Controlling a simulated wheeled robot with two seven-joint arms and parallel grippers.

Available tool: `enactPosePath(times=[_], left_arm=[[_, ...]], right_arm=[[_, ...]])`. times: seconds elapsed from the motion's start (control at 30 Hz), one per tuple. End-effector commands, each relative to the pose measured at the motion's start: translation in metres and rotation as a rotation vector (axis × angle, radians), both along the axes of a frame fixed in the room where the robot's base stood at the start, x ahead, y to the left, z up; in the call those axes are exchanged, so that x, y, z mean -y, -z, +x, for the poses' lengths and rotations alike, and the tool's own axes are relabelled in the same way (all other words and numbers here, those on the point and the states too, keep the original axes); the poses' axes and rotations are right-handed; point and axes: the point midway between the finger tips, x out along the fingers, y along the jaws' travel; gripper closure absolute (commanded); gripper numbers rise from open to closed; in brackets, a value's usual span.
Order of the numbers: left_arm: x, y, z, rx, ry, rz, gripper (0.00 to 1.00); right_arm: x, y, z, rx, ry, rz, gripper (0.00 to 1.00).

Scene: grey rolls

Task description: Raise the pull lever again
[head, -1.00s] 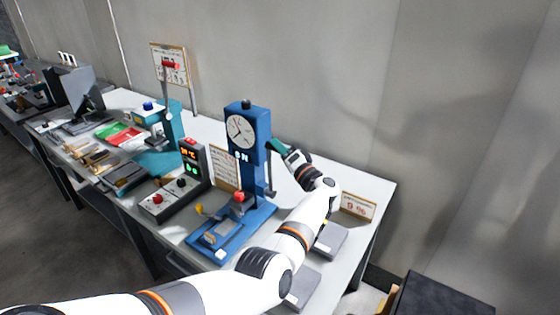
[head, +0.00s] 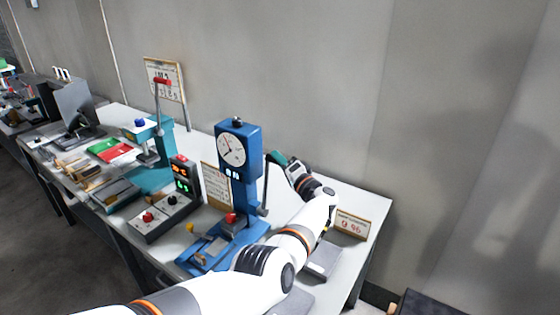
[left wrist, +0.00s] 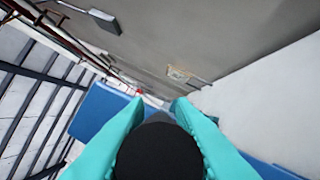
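The blue press with a round white dial (head: 231,150) stands on the bench. Its pull lever (head: 265,187) is a dark rod on the right side, now nearly upright. My left gripper (head: 277,158) is at the lever's upper end, its teal fingers hiding the tip in the head view. In the left wrist view, a black round knob (left wrist: 160,152) fills the space between the two teal fingers (left wrist: 160,104), which seem shut on it. My right gripper is not in view.
A teal press (head: 156,178) with a red-topped lever and a control box with lit digits (head: 185,178) stand to the left. A small sign (head: 350,224) and grey plates (head: 322,258) are at the right. The wall is close behind.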

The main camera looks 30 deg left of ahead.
Motion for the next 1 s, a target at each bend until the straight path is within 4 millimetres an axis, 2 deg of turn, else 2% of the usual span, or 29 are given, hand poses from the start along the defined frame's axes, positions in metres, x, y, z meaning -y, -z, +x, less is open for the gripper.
enactPosePath(times=[0.03,0.1,0.13,0.47,0.57,0.73,1.0], left_arm=[[0.001,0.003,0.000,-0.004,0.002,-0.003,0.70],[0.001,0.003,0.000,-0.004,0.001,-0.002,0.59],[0.000,0.003,0.000,-0.004,0.001,-0.002,0.57],[0.004,0.001,-0.002,-0.003,0.001,-0.002,0.57],[0.014,0.001,-0.006,-0.005,0.002,-0.003,0.57],[0.045,0.006,-0.020,-0.006,0.004,-0.005,0.57],[0.092,0.018,-0.042,-0.004,0.002,-0.004,0.57]], right_arm=[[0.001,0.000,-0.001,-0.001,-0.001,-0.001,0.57],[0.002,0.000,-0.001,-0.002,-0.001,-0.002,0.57],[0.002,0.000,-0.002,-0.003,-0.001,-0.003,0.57],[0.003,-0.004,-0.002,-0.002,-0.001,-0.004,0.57],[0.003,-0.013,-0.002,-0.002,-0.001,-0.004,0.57],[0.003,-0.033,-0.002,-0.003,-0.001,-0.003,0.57],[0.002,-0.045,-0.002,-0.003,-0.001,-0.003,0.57]])
